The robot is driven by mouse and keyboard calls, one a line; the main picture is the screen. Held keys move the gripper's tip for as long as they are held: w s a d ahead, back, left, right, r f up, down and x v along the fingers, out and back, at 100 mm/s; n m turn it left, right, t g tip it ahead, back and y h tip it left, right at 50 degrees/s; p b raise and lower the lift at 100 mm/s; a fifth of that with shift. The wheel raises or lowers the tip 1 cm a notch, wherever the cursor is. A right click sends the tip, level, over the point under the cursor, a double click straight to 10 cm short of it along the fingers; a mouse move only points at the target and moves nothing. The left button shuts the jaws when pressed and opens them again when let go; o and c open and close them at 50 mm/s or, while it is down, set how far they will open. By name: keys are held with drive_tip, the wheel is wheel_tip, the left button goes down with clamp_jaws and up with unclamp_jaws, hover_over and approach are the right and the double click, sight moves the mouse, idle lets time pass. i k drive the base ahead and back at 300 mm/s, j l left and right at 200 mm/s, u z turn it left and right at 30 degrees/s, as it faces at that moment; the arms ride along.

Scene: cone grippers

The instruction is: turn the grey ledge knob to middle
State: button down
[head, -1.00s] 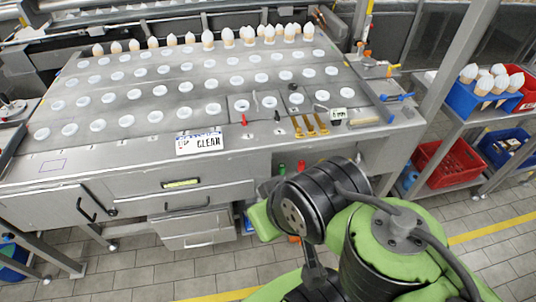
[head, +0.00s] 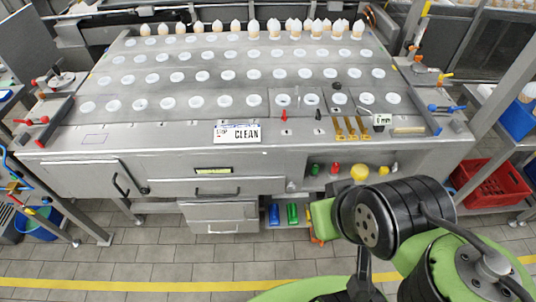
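Two small pointed knobs stand on the front ledge of the steel table: a red one (head: 284,116) and a dark grey one (head: 318,115) just right of it. The dark one fits the grey ledge knob best. It is small in the head view, and I cannot tell its setting. A small pale mark (head: 319,131) lies below it. My green and black arm is at the lower right, in front of the table and well apart from the knob. My gripper is not in view.
Brass levers (head: 352,128) and a small display (head: 382,121) stand right of the knobs. A CLEAN sign (head: 238,133) lies to the left. Rows of white cups and cones fill the tabletop. A lower shelf holds coloured items. The tiled floor in front is mostly clear.

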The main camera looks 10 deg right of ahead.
sight(291, 186)
drive_tip(key=j+u, duration=0.35)
drive_tip(key=j, duration=0.2)
drive_tip(key=j+u, duration=0.35)
drive_tip(key=j, duration=0.25)
